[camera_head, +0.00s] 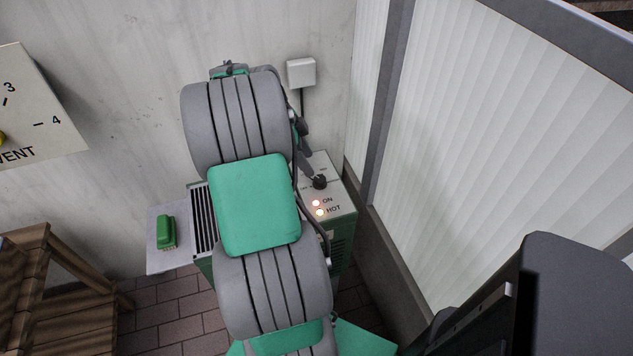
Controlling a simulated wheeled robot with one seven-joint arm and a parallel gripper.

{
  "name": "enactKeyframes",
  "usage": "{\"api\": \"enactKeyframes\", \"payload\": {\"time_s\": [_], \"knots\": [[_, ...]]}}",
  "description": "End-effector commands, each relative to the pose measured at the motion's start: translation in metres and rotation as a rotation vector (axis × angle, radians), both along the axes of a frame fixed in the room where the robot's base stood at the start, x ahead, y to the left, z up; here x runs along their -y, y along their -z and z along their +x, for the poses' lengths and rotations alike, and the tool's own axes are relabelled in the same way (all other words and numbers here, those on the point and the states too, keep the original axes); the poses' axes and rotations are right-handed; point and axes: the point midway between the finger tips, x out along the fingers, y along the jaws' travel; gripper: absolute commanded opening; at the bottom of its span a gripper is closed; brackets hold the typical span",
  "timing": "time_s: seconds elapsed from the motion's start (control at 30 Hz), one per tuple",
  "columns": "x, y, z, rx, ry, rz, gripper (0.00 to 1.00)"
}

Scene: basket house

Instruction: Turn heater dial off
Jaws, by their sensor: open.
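The heater (343,203) is a green box with a pale top panel, standing against the wall. Its black dial (320,181) sits on the right part of that panel. My grey and green arm covers the middle of the heater. My gripper (305,160) is mostly hidden behind the arm; a dark grey finger shows just above and left of the dial. The jaws are open, and I cannot tell whether the finger touches the dial.
A green brush-like object (166,232) lies on a pale side shelf (160,257) left of the heater. A wooden bench (35,290) stands at lower left. A VENT dial plate (32,105) is at upper left. A white wall box (301,72) and a ribbed panel (500,140) bound the right.

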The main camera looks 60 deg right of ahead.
Motion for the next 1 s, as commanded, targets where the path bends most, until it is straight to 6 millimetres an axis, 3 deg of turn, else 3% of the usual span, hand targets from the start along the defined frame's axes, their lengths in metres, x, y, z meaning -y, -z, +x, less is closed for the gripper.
{"api": "enactKeyframes", "payload": {"time_s": [0.43,0.73,1.0], "knots": [[0.014,0.064,-0.024,0.0,0.006,-0.002,0.54],[0.015,0.069,-0.025,0.002,0.003,-0.003,0.54],[0.015,0.068,-0.025,0.002,0.003,-0.003,0.32]]}}
